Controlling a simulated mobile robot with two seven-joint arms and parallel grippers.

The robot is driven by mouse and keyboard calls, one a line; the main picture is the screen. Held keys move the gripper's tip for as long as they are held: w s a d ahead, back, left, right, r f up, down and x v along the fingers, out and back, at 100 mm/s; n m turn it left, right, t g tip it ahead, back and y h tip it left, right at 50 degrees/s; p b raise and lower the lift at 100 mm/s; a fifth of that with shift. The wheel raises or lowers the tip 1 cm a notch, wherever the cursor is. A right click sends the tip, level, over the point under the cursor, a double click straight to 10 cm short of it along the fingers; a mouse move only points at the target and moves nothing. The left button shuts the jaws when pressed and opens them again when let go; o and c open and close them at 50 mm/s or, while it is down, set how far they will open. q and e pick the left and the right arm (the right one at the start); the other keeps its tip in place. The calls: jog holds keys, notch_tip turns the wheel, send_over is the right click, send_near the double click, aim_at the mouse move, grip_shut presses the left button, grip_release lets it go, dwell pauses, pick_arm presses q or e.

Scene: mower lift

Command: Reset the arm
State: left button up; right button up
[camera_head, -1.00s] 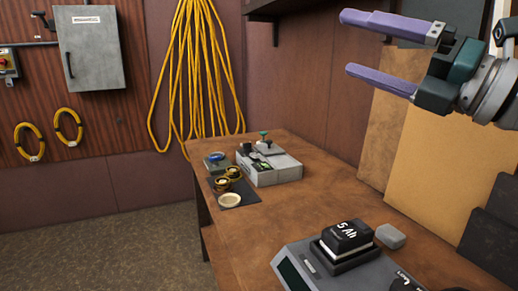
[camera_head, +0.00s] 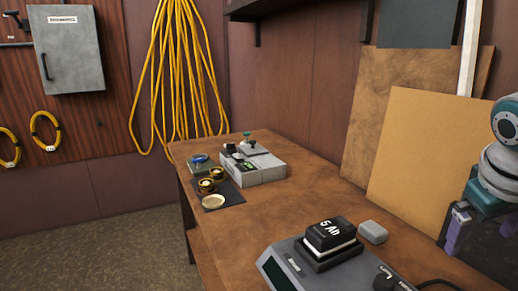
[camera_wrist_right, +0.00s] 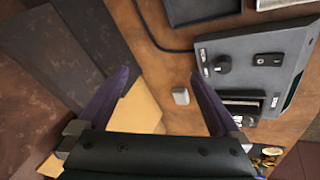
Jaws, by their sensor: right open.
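My right gripper (camera_head: 453,228) is at the right edge of the head view, pointing down, with purple fingers. In the right wrist view its two fingers (camera_wrist_right: 160,78) are spread apart with nothing between them. It is apart from the bench things, to the right of the black 5 Ah battery (camera_head: 332,232). The battery sits on a grey device (camera_head: 290,262) at the front of the workbench. My left gripper is not in view.
A small grey block (camera_head: 373,231) lies beside the device; it also shows in the right wrist view (camera_wrist_right: 181,96). Boards (camera_head: 425,150) lean on the wall near my right arm. A grey box (camera_head: 262,168) and small parts stand farther back. The middle of the workbench (camera_head: 245,215) is clear.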

jog(key=s+a+f+n+y, duration=0.1)
jog(key=s+a+f+y, duration=0.1)
jog(key=s+a, duration=0.8)
jog(key=s+a+f+n+y, duration=0.15)
jog(key=s+a, duration=0.55)
jog(key=s, duration=0.7)
notch_tip(320, 180, up, 38)
jog(key=p, duration=3.8)
jog(key=shift+f+y, duration=0.25)
jog(key=shift+y, duration=0.1)
jog(key=shift+s+f, duration=0.1)
